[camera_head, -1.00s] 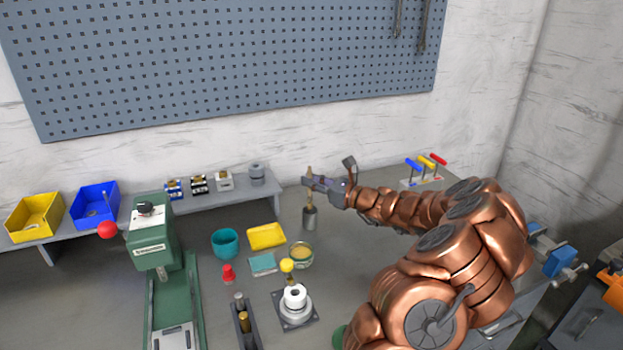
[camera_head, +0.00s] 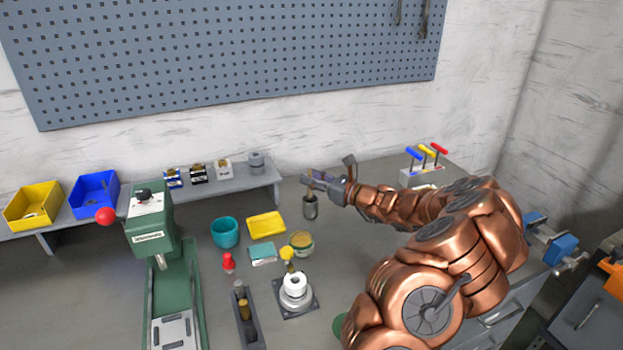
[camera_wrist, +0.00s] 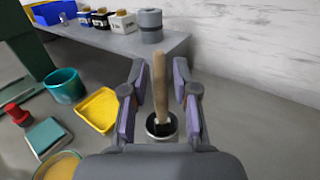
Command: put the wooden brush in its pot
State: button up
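The wooden brush (camera_wrist: 160,78) stands upright with its pale handle up in the wrist view. Its lower end reaches into the mouth of a grey metal pot (camera_wrist: 161,127), whose inside looks dark. My gripper (camera_wrist: 160,68) has one finger on each side of the handle, with a visible gap on both sides. It is open around the handle. In the head view, my gripper (camera_head: 310,181) is just above the pot (camera_head: 310,209), and its fingers partly cover the brush. The brush's bristles are hidden.
A yellow tray (camera_head: 266,224), teal cup (camera_head: 225,232) and round tin (camera_head: 301,243) stand left of the pot. A green press (camera_head: 150,230) is farther left. Bench space right of the pot is clear.

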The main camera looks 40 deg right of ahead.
jog(key=shift+o, duration=0.9)
jog(key=v, duration=1.2)
